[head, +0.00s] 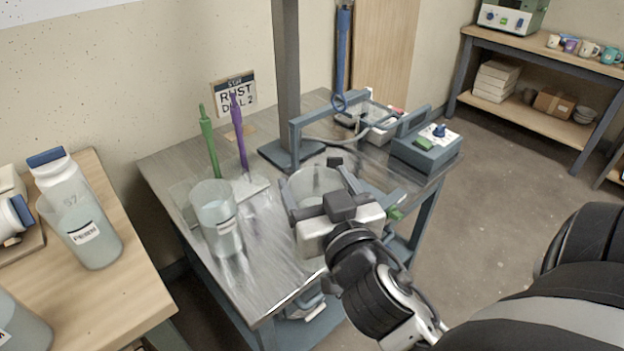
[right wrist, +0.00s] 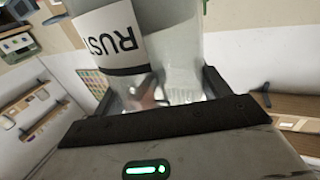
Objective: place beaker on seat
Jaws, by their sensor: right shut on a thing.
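My right gripper (head: 318,197) is shut around a clear beaker (head: 313,181) over the metal table. In the right wrist view the gripper (right wrist: 158,92) has a finger on each side of the beaker (right wrist: 180,50), whose white label reads "RUST". The gripper body hides the beaker's lower part in the head view, so I cannot tell whether it touches the table. My left gripper is not in view.
The metal table (head: 262,285) carries a dark upright post (head: 287,90), a green tool (head: 208,140), a purple tool (head: 239,132) and a blue-grey control box (head: 427,150). A "RUST DIAL 2" sign (head: 234,93) stands behind. A wooden bench (head: 120,305) with bottles is at left.

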